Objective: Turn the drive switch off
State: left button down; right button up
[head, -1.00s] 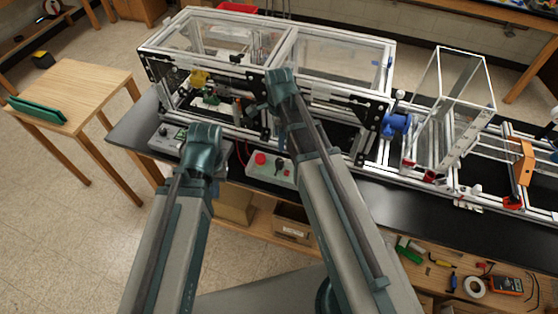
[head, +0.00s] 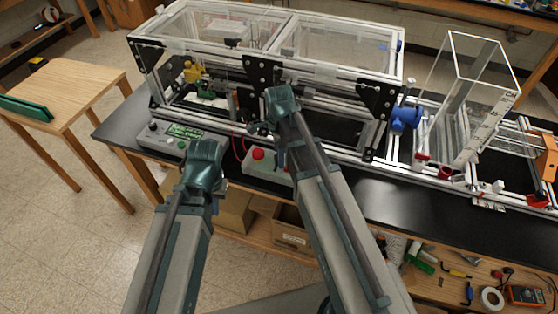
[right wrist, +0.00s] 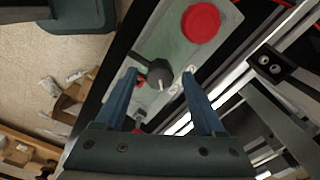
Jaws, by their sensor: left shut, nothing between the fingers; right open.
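The drive switch, a dark rotary knob (right wrist: 157,73) with a white pointer mark, sits on a grey-green control box (right wrist: 222,12) in the right wrist view. My right gripper (right wrist: 163,79) is open, its blue fingers on either side of the knob; I cannot tell whether they touch it. The box also shows in the head view (head: 275,177), where my right arm hides the knob. My left gripper (head: 205,168) is shut and empty, left of the box near the bench edge; its fingertips are hard to make out.
A red button (right wrist: 200,23) is beside the knob on the box, and also shows in the head view (head: 258,153). A grey box with a green circuit board (head: 183,132) lies to the left. The extrusion frame (head: 330,75) stands close behind. A wooden table (head: 80,85) is at left.

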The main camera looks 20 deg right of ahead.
jog(key=shift+f, duration=0.3)
pick_arm(q)
jog(key=shift+f, duration=0.25)
pick_arm(e)
jog(key=shift+r, duration=0.1)
grip_shut()
